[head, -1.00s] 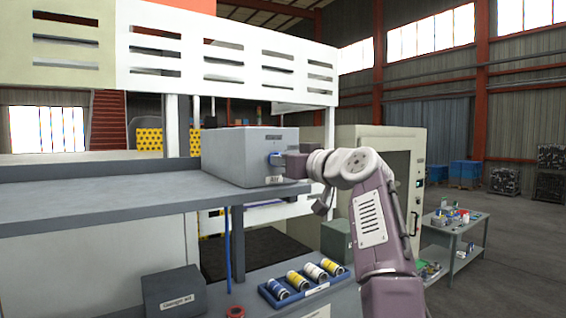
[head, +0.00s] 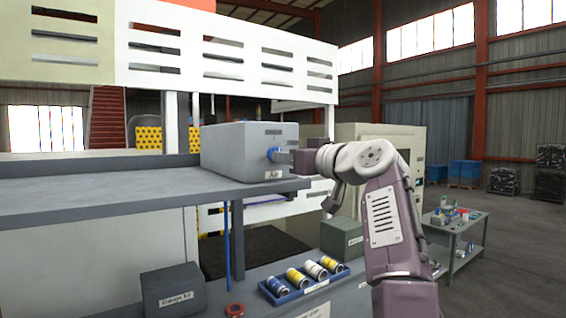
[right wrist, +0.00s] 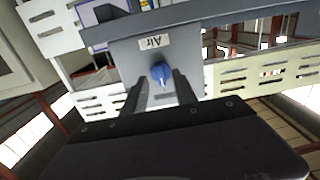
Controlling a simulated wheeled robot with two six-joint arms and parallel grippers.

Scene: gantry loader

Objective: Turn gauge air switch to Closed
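The air switch is a blue round knob (head: 273,153) on the end face of a grey box (head: 235,150), above a white "Air" label (head: 275,174). In the right wrist view the knob (right wrist: 161,72) shows a pale mark pointing toward the picture's bottom, away from the label (right wrist: 155,42). My right gripper (head: 287,157) is just right of the knob in the head view. In the right wrist view its fingers (right wrist: 160,86) are open, one on each side of the knob, with gaps visible. Whether the tips reach past the knob's front I cannot tell. My left gripper is not in view.
The box stands at the end of a grey shelf (head: 120,192). Below are a blue tray (head: 300,290) of several cylinders, a dark box (head: 173,290) and a red ring (head: 235,310). A side table (head: 455,230) with small items stands right. Open floor lies beyond it.

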